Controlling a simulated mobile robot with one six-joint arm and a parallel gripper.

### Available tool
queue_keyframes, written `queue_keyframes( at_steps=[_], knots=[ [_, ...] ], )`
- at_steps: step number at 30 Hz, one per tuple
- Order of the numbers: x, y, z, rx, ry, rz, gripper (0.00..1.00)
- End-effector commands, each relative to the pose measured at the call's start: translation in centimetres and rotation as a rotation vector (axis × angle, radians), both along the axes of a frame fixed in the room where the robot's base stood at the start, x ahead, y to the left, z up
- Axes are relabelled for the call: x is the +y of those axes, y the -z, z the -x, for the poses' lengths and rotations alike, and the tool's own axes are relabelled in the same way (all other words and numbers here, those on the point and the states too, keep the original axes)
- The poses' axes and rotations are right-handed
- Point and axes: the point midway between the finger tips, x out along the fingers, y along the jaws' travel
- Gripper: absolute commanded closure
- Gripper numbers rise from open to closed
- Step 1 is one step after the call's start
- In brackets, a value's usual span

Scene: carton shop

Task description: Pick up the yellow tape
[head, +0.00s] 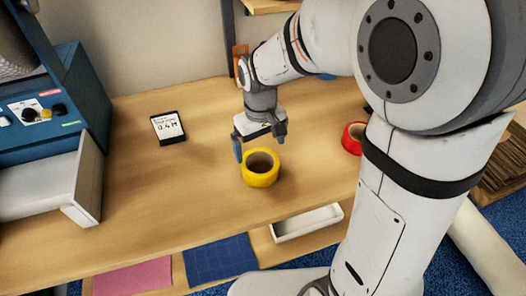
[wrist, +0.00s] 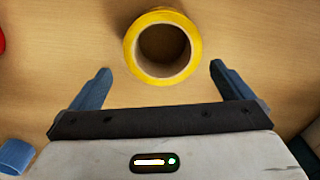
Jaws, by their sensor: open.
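The yellow tape (head: 261,168) is a roll lying flat on the wooden table, its round hole facing up. In the wrist view the yellow tape (wrist: 163,47) lies at the top middle, just beyond the fingertips and centred between them. My gripper (head: 260,146) is above and just behind the roll in the head view, with its blue fingers pointing down. In the wrist view my gripper (wrist: 161,72) is open, with nothing between its fingers. I cannot tell the exact height of the fingertips above the table.
A red tape roll (head: 354,138) stands to the right, partly behind my arm. A small sign (head: 167,126) lies to the left. A blue machine (head: 50,110) with a grey chute fills the far left. A white tray (head: 307,222) sits below the table's front edge.

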Motion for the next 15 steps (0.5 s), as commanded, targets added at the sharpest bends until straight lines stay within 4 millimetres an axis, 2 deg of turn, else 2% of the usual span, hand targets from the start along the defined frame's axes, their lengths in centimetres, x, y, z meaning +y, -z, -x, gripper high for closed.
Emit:
queue_keyframes(
  at_steps=[15],
  knots=[
    [0.2,6.7,0.3,0.005,-0.004,0.001,0.00]
  ],
)
